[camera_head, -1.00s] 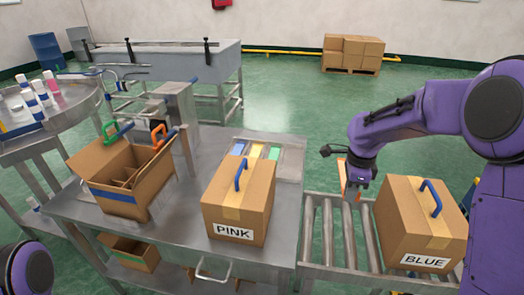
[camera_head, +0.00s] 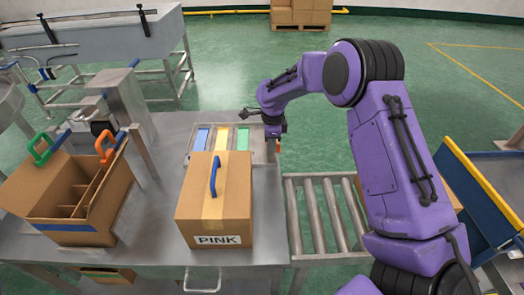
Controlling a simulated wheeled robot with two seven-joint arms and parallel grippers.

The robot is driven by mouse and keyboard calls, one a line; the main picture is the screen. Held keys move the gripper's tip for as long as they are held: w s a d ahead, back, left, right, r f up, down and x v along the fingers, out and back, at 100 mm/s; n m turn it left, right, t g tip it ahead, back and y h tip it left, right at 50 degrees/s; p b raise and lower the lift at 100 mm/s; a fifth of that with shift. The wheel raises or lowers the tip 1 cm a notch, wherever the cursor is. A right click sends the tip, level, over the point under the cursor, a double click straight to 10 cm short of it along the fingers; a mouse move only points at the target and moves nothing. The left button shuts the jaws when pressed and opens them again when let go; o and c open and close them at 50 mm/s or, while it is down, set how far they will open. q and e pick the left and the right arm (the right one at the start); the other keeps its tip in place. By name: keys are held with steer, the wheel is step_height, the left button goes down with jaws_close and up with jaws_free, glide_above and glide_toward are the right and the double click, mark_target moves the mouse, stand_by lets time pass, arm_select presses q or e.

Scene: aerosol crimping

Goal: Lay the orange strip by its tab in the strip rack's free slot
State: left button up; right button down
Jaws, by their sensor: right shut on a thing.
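The strip rack (camera_head: 193,158) lies on the metal table behind the PINK box. It holds a blue strip (camera_head: 202,139), a yellow strip (camera_head: 222,139) and a green strip (camera_head: 243,139). A bare grey slot (camera_head: 258,145) shows to the right of the green strip. My right gripper (camera_head: 276,138) is shut on the orange strip (camera_head: 278,147), at the rack's right edge. Only a small orange part of the strip shows below the jaws; its tab and height above the table cannot be told. My left gripper is out of view.
The PINK box (camera_head: 225,205) with a blue handle stands just in front of the rack. An open divided carton (camera_head: 45,205) stands at the left by a metal post (camera_head: 143,150). A roller conveyor (camera_head: 318,215) adjoins the table's right side. My right arm covers most of another carton.

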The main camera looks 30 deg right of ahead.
glide_above(263, 162)
steer(key=f, duration=0.4)
steer(key=shift+w+d+f, duration=0.1)
steer(key=shift+w+f, duration=0.25)
steer(key=shift+w, duration=0.05)
steer(key=shift+s+f+p, duration=0.15)
steer(key=shift+s+f, duration=0.1)
steer(key=shift+f, duration=0.2)
steer(key=shift+s+f+p, duration=0.15)
steer(key=shift+s+f, duration=0.05)
steer(key=shift+f, duration=0.25)
steer(key=shift+w+f, duration=0.2)
steer(key=shift+f, duration=0.1)
steer(key=c, duration=1.2)
jaws_free()
steer(key=shift+c, duration=0.2)
steer(key=shift+s, duration=0.1)
steer(key=shift+r, duration=0.1)
step_height(263, 162, up, 12)
steer(key=b, duration=0.1)
